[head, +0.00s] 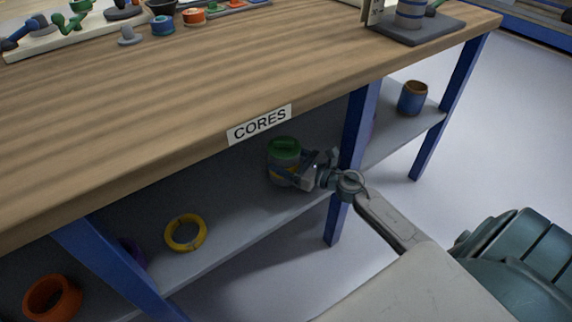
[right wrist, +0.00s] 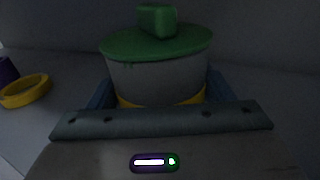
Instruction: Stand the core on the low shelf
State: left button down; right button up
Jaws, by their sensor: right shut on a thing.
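The core (head: 285,152) is a grey cylinder with a green top and a yellow band low on its side. It is upright in the bay of the low shelf (head: 235,210) under the CORES label (head: 260,124). My right gripper (head: 287,178) reaches in from the right and is shut on the core's lower part. In the right wrist view the core (right wrist: 155,72) fills the middle, with a green block on its top. Its bottom is hidden by the gripper, so I cannot tell whether it touches the shelf. My left gripper is not in view.
A yellow ring (head: 172,233) lies on the shelf to the left. An orange ring (head: 32,298) is further left, beyond a blue leg (head: 115,262). Another blue leg (head: 358,125) stands close to my right arm. A blue cup-like piece (head: 412,101) is on the shelf at right.

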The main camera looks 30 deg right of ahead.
jog(key=shift+f, duration=0.15)
jog(key=shift+f, duration=0.15)
jog(key=o, duration=1.1)
